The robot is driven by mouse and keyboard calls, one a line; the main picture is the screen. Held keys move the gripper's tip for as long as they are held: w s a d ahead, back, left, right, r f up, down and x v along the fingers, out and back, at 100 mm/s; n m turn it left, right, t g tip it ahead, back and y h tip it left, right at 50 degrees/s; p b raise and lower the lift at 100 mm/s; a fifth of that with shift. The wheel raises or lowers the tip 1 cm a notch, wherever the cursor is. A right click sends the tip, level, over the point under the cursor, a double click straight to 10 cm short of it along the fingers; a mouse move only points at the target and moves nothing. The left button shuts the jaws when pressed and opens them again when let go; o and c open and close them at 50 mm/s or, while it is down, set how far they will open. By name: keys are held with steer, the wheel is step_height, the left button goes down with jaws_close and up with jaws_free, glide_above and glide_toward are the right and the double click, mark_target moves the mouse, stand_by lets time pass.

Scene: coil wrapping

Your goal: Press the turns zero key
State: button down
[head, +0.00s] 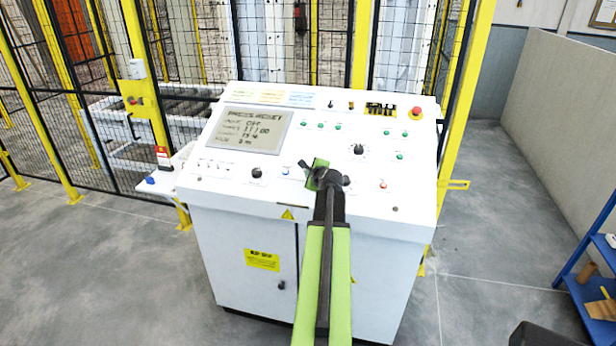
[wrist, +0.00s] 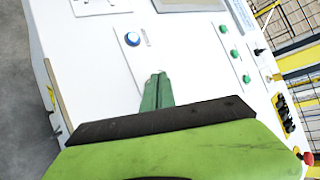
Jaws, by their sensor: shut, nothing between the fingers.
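The white sloped control panel (head: 225,150) carries several buttons and knobs, but their labels are too small to read, so I cannot tell for sure which one is the turns zero key. A blue button (head: 285,170) sits at the panel's middle front; it also shows in the wrist view (wrist: 132,39). My gripper (head: 318,165) is over the panel just right of this blue button. In the wrist view its green fingers (wrist: 158,82) are shut together and empty, with their tips apart from the button. I cannot tell whether they touch the panel.
A grey display (head: 253,129) shows PRESS RESET and 11.00. Black knobs (head: 257,173), several green buttons (head: 338,126), an orange-red button (head: 382,184) and a red emergency stop (head: 416,113) are on the panel. Yellow-framed mesh fencing (head: 110,60) stands behind.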

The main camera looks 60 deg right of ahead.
steer(key=shift+d+f+b, duration=0.1)
steer(key=shift+f+b, duration=0.2)
steer(key=shift+b, duration=0.05)
stand_by(0.6)
steer(key=shift+a+r+p, duration=0.3)
steer(key=shift+r+p, duration=0.4)
steer(key=shift+p, duration=0.1)
steer(key=shift+r, duration=0.1)
steer(key=r+p, duration=0.1)
steer(key=a+r+p, duration=0.1)
steer(key=r+p, duration=0.1)
steer(key=a+r+p, duration=0.1)
steer(key=shift+s+r+p, duration=0.25)
steer(key=shift+s+p, duration=0.05)
steer(key=shift+s, duration=0.05)
stand_by(0.3)
